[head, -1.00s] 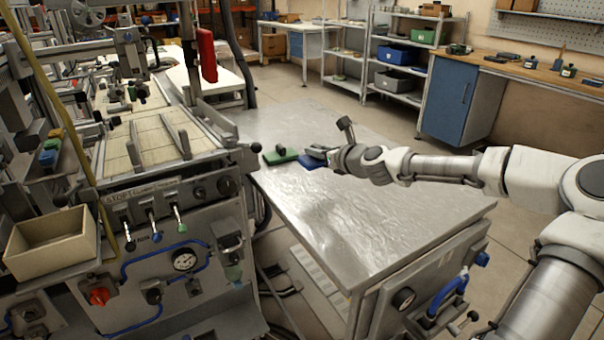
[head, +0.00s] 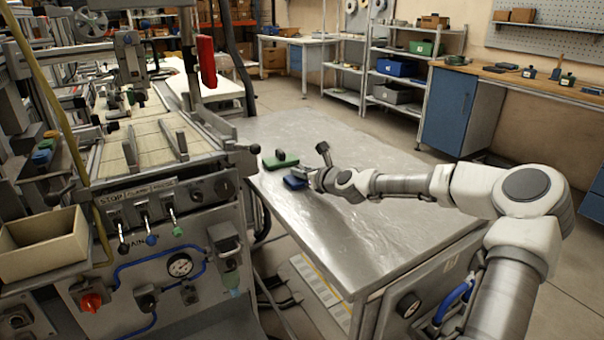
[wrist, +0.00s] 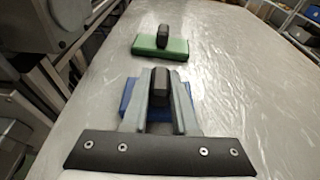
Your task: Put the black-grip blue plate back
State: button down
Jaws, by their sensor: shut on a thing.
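The blue plate with a black grip shows in the wrist view (wrist: 128,98), partly hidden behind my gripper's fingers. Its black grip (wrist: 159,84) stands between the fingers. My gripper (wrist: 160,90) is shut on that grip. In the head view the blue plate (head: 294,182) is at the left part of the metal table, at the end of my arm, and my gripper (head: 303,173) is beside it, mostly covered by the wrist. I cannot tell whether the plate touches the table or is slightly above it.
A green plate with a black grip (head: 281,160) lies on the metal table (head: 330,240) just beyond the blue plate; it also shows in the wrist view (wrist: 160,45). A machine with levers (head: 150,225) stands along the table's left side. The table's near part is clear.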

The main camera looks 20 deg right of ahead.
jog(key=shift+f, duration=0.1)
jog(key=c, duration=0.7)
grip_release()
jog(key=shift+r, duration=0.2)
jog(key=p+v, duration=0.3)
jog(key=v, duration=0.9)
jog(key=shift+f, duration=0.1)
